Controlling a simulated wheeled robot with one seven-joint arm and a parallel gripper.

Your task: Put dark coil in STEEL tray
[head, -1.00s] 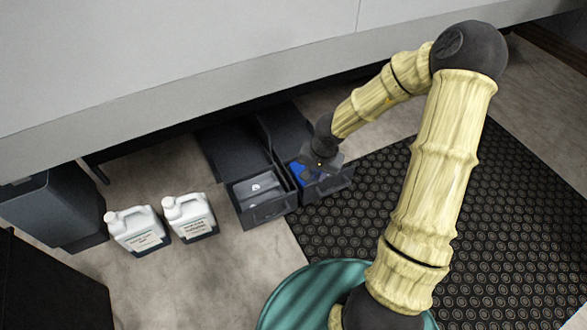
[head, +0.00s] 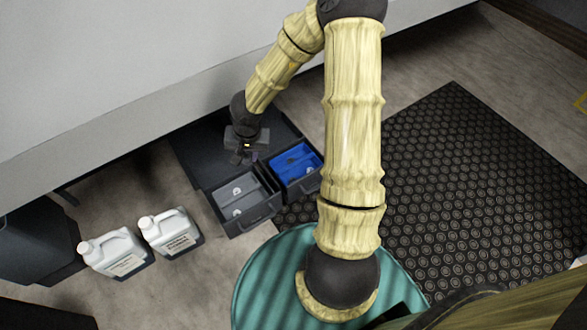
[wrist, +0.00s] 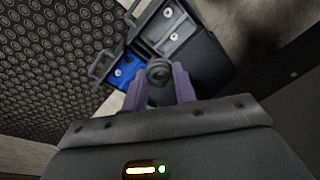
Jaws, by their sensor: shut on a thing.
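My gripper (head: 243,157) is above the rear edge of the grey, steel-looking tray (head: 262,207), in the left of two pulled-out drawers. In the wrist view its two purple fingers (wrist: 160,76) are shut on the dark coil (wrist: 159,71), a small dark ring at the fingertips. The coil is too small and dark to make out in the head view. The grey tray (wrist: 184,17) also shows in the wrist view, beyond the fingers, with small light round pieces in it. The coil is held up, apart from the tray.
A blue tray (head: 312,164) fills the right drawer, with something dark in it. Two white jugs (head: 116,252) (head: 170,232) stand on the floor at left. A black studded mat (head: 450,180) lies at right. The booth's grey panel (head: 110,70) overhangs behind.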

